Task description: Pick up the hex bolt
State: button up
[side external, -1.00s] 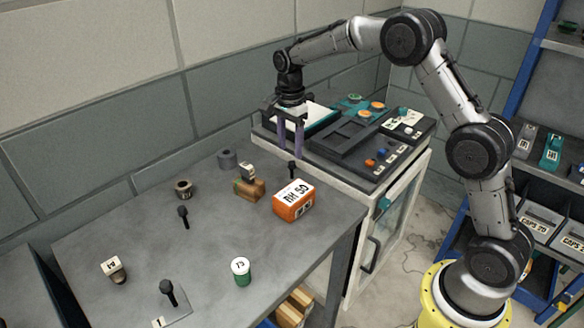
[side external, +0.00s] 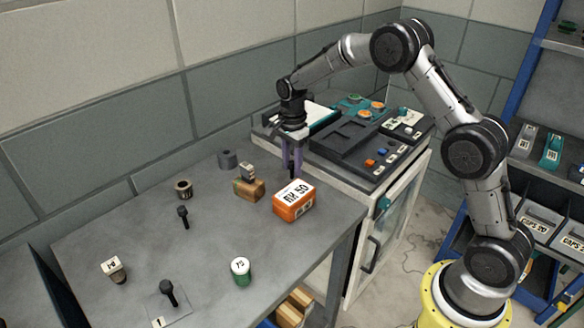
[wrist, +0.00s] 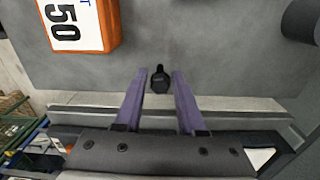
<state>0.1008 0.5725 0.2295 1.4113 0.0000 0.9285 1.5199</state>
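A black hex bolt (side external: 292,172) stands head up near the far edge of the table, behind the orange box. In the wrist view the bolt (wrist: 160,78) shows between the tips of my gripper (wrist: 158,80), with a gap on each side. My gripper (side external: 292,166) points down at the bolt, its purple fingers open and apart. In the side view the fingers partly hide the bolt.
The orange-and-white box (side external: 294,201) marked 50 stands close to the gripper; it shows in the wrist view (wrist: 84,25). A machine (side external: 345,145) stands behind.

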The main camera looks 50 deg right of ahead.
grip_shut()
jog(key=shift+r, duration=0.15)
jog(key=shift+r, duration=0.6)
jog(key=s+a+r, duration=0.1)
jog(key=s+r, duration=1)
jog(key=s, duration=0.3)
jog(key=shift+a+r, duration=0.25)
jog(key=shift+r, duration=0.05)
